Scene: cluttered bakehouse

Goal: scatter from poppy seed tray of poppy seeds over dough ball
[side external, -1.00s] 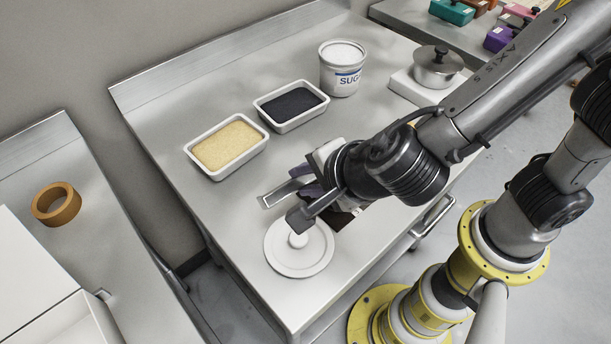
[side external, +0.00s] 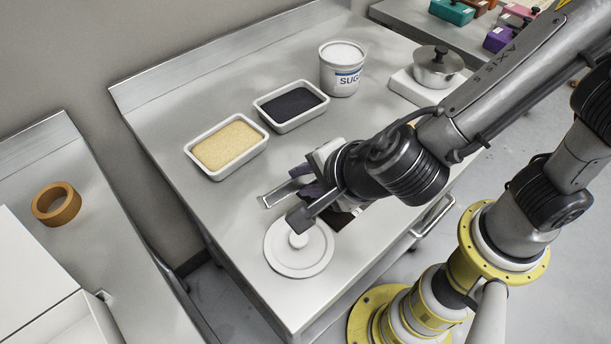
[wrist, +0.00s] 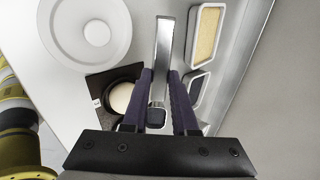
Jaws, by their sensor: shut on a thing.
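My gripper (wrist: 162,92) has purple fingers shut on a long silver metal tool (wrist: 164,45), which looks like a scoop. It also shows in the side view (side external: 277,196), low over the counter. A dark squarish part of it shows between the fingers; I cannot tell if it is handle or contents. The poppy seed tray (side external: 291,105), white with dark seeds, stands behind the gripper and also shows in the wrist view (wrist: 199,86). A small pale ball (side external: 298,240), seemingly the dough ball, sits on a white round plate (side external: 282,262) in front of the gripper.
A tray of tan grains (side external: 226,143) stands beside the poppy tray. A sugar tub (side external: 342,70) and a lidded pot (side external: 438,66) are farther back. A dark-rimmed round container with cream contents (wrist: 121,97) is close to the fingers.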

